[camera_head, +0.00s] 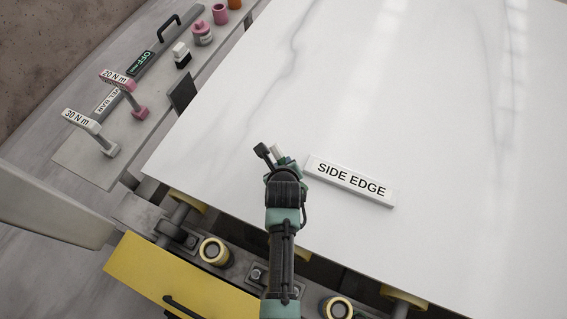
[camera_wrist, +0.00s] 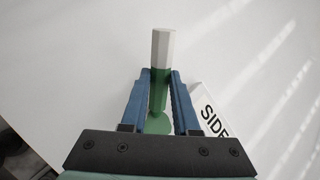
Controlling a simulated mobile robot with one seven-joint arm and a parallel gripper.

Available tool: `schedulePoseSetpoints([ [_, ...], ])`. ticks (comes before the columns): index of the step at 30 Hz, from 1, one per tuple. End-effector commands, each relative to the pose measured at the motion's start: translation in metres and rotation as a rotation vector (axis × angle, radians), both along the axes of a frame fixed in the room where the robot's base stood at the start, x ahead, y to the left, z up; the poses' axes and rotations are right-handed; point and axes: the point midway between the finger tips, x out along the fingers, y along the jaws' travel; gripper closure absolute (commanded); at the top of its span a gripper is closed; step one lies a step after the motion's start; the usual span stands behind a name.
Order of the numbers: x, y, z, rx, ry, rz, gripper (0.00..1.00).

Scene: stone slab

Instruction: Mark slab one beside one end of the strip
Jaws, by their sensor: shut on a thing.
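The white slab (camera_head: 330,90) fills most of the head view. The white strip lettered SIDE EDGE (camera_head: 350,181) lies on it near its front edge, and its left end also shows in the wrist view (camera_wrist: 209,112), partly hidden by my gripper. My gripper (camera_head: 273,156) is just left of that left end. In the wrist view my gripper (camera_wrist: 160,92) is shut on a green marker with a pale six-sided end (camera_wrist: 162,52). A green round patch (camera_wrist: 159,124) shows between the fingers; I cannot tell whether it is on the marker or the slab.
A grey side shelf at the upper left holds a 30 N m tool (camera_head: 91,130), a 20 N m tool (camera_head: 125,92), a bar with a black handle (camera_head: 150,60), a small brush-like block (camera_head: 181,55) and pink pots (camera_head: 202,33). Yellow rollers (camera_head: 214,251) line the slab's front edge.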

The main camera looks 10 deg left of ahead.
Motion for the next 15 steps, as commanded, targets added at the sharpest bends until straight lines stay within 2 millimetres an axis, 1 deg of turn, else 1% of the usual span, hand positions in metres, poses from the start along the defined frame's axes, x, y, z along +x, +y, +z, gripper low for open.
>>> schedulePoseSetpoints([
  [15, 0.0039, 0.0031, -0.0008, 0.000, -0.001, 0.000, 1.00],
])
